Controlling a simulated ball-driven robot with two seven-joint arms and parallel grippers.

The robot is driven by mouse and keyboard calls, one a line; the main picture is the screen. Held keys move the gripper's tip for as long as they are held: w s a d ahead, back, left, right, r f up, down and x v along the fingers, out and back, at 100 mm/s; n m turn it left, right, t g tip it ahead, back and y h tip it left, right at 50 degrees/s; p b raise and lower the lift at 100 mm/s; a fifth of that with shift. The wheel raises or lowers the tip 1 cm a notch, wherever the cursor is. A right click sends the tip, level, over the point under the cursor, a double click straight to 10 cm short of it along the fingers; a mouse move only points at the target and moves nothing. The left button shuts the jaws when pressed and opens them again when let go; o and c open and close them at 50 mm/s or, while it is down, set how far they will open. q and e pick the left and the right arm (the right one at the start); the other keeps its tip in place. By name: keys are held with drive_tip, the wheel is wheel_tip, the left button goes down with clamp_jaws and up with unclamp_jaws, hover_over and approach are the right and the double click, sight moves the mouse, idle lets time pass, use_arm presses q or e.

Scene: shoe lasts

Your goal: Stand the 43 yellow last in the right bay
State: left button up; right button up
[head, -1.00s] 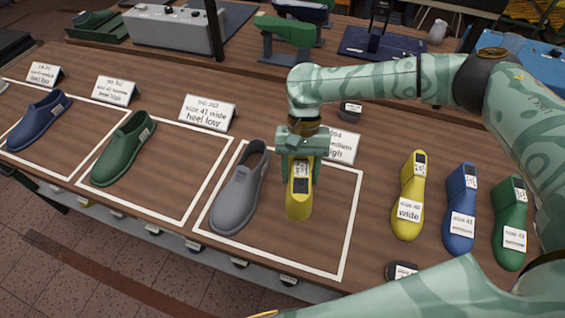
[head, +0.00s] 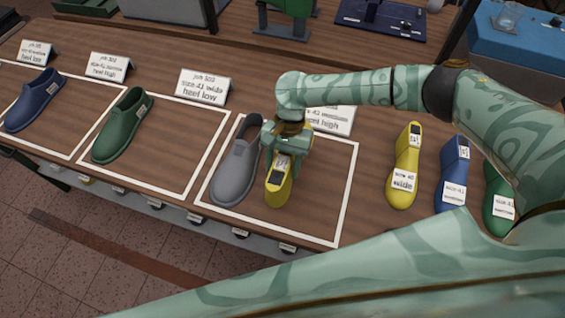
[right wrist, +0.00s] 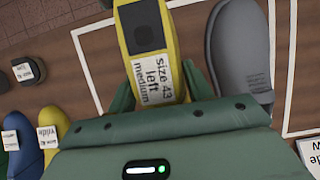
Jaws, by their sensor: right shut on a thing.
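The yellow last (head: 279,187) is held upright in my right gripper (head: 287,150), over the right bay (head: 322,238), a white-outlined rectangle. In the right wrist view the last (right wrist: 170,50) sits between the fingers (right wrist: 160,95), and its label reads size 43 left medium. The gripper is shut on it. A grey shoe (head: 236,170) stands just left of the last in the same bay; in the wrist view it appears to the right (right wrist: 240,50). I cannot tell whether the last touches the tabletop. My left gripper is not in view.
Another yellow last (head: 403,170) marked wide, a blue last (head: 453,175) and a green last (head: 497,205) stand right of the bay. A label card (head: 330,121) stands behind the bay. Bays to the left hold a green shoe (head: 123,128) and a blue shoe (head: 35,100).

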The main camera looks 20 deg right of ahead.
drive_tip(key=shift+a+f+b, duration=0.15)
drive_tip(key=shift+f+b, duration=0.8)
drive_tip(key=shift+f, duration=2.1)
drive_tip(key=shift+f, duration=0.15)
drive_tip(key=o, duration=1.6)
drive_tip(key=shift+s, duration=0.1)
drive_tip(key=p+v, duration=0.3)
drive_tip(key=v, duration=1.3)
